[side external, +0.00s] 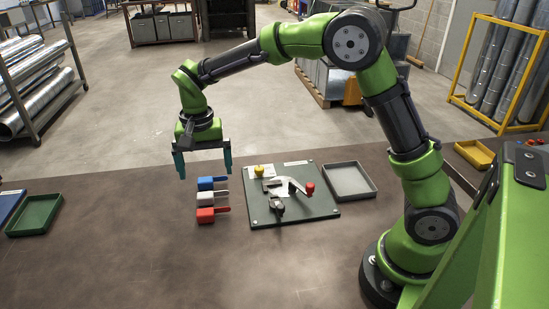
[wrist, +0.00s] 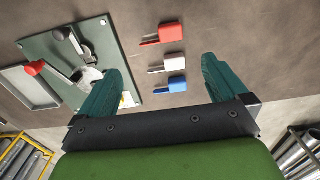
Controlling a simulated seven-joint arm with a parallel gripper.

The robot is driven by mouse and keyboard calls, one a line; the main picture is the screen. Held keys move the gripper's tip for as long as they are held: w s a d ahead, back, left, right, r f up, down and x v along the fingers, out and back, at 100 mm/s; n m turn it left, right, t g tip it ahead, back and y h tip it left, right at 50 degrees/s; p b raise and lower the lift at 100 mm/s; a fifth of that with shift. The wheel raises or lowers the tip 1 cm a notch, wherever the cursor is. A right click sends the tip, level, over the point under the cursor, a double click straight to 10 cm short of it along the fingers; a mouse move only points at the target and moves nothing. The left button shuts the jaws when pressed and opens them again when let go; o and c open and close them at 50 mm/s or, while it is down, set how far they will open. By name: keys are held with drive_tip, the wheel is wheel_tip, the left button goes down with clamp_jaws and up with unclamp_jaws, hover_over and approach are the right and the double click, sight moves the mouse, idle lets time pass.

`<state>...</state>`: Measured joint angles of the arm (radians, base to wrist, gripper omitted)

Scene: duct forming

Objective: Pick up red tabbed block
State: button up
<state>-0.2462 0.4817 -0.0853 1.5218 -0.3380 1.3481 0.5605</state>
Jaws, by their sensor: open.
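The red tabbed block (side external: 206,215) lies on the brown table in the side view, nearest the camera in a short row of three. Its thin tab points right. In the wrist view the red block (wrist: 171,33) is the farthest of the row from my fingers, with its tab to the left. A white tabbed block (side external: 206,198) and a blue tabbed block (side external: 206,183) lie beside it, apart from each other. My gripper (side external: 203,169) is open and empty, above the table behind the blue block. Both teal fingers also show in the wrist view (wrist: 160,82).
A green tray (side external: 42,230) is at the left. The table in front of the blocks is clear.

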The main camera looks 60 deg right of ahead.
sight(213, 210)
wheel_tip(213, 210, down, 13)
drive_tip(key=shift+d+f, duration=0.1)
drive_tip(key=shift+f, duration=0.1)
drive_tip(key=c, duration=0.7)
